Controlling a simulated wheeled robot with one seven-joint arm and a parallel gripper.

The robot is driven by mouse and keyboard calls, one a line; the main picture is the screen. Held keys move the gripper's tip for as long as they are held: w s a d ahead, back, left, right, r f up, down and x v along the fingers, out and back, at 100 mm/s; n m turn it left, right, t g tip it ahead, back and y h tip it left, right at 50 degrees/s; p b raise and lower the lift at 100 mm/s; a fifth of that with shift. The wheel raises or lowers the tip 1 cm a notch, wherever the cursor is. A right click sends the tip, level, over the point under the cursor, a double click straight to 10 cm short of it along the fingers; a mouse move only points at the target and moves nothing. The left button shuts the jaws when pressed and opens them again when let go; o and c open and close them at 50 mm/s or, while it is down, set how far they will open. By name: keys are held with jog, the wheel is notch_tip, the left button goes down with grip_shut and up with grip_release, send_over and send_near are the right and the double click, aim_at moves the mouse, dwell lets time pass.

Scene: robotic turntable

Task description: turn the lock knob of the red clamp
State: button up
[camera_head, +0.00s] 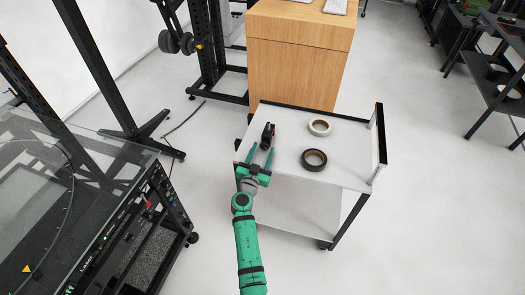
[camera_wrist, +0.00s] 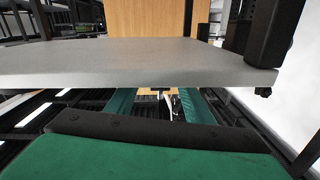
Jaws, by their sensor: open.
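A small dark clamp (camera_head: 268,135) with a reddish patch stands on the cart's top near its far left side. It is too small to make out its lock knob. My gripper (camera_head: 261,148) is open at the cart's left front edge, its two green fingers pointing toward the clamp. The fingers look spread just short of the clamp or at its near side; the exact gap cannot be told. The wrist view shows both fingers (camera_wrist: 158,100) apart below the grey slab's edge, and I cannot clearly make out the clamp there.
The cart top (camera_head: 290,175) also holds a white tape roll (camera_head: 320,127) and a dark tape roll (camera_head: 314,160) to the right. A raised black-edged handle panel (camera_head: 380,140) bounds the right. A wooden cabinet (camera_head: 300,55) stands behind. A glass-topped table (camera_head: 70,190) is at left.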

jog(key=shift+w+d, duration=0.1)
jog(key=shift+w, duration=0.2)
jog(key=c, duration=1.1)
jog(key=shift+o, duration=0.2)
jog(key=shift+n, duration=2.5)
jog(key=o, duration=1.1)
jog(key=shift+c, duration=0.2)
jog(key=v, duration=1)
jog(key=shift+s, duration=0.4)
